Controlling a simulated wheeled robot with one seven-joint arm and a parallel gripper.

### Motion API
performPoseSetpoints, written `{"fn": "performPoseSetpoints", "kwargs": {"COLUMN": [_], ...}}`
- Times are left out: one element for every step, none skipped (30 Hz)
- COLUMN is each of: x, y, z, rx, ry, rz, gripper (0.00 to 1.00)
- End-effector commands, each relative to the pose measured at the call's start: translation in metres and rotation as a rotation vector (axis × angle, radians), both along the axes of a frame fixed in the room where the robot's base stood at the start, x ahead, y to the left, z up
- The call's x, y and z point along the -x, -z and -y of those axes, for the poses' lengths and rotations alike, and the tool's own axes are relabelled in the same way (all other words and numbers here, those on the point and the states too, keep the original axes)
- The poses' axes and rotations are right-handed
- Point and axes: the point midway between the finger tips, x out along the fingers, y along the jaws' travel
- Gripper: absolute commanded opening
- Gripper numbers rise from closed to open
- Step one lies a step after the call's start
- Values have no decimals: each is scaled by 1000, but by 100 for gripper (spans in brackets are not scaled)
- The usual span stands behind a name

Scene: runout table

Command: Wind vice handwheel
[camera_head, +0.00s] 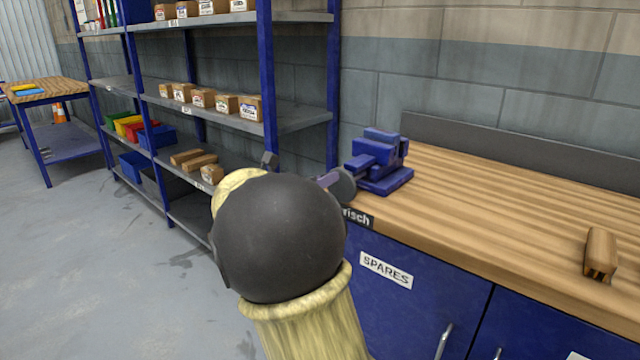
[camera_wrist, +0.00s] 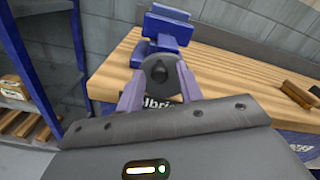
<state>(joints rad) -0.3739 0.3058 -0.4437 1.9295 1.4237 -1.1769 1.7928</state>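The blue vice (camera_head: 378,160) stands on the left end of the wooden bench. In the head view, my wrist hides most of the gripper; one finger shows beside the wheel.
A blue shelf rack (camera_head: 268,80) with boxes and bins stands close behind my arm on the left. The blue cabinet front (camera_head: 400,300) is below the bench.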

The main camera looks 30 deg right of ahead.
Motion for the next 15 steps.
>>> {"fn": "performPoseSetpoints", "kwargs": {"x": [0, 0, 0, 0, 0, 0, 0, 0, 0, 0, 0, -1, -1, -2, -3], "y": [0, 0, 0, 0, 0, 0, 0, 0, 0, 0, 0, -1, -1, -1, -1], "z": [0, 0, 0, 0, 0, 0, 0, 0, 0, 0, 0, 0, -1, -1, -1], "rx": [0, 0, 0, 0, 0, 0, 0, 0, 1, 2, 5, 12, 19, 28, 42], "ry": [0, 0, 0, 0, 0, 0, 0, 0, 0, 0, 0, 0, 0, 0, 0], "rz": [0, 0, 0, 0, -1, -1, -1, -1, -2, -6, -13, -32, -52, -77, -115], "gripper": [34, 28, 21, 15, 9, 1, 0, 0, 0, 0, 0, 0, 0, 0, 0]}}
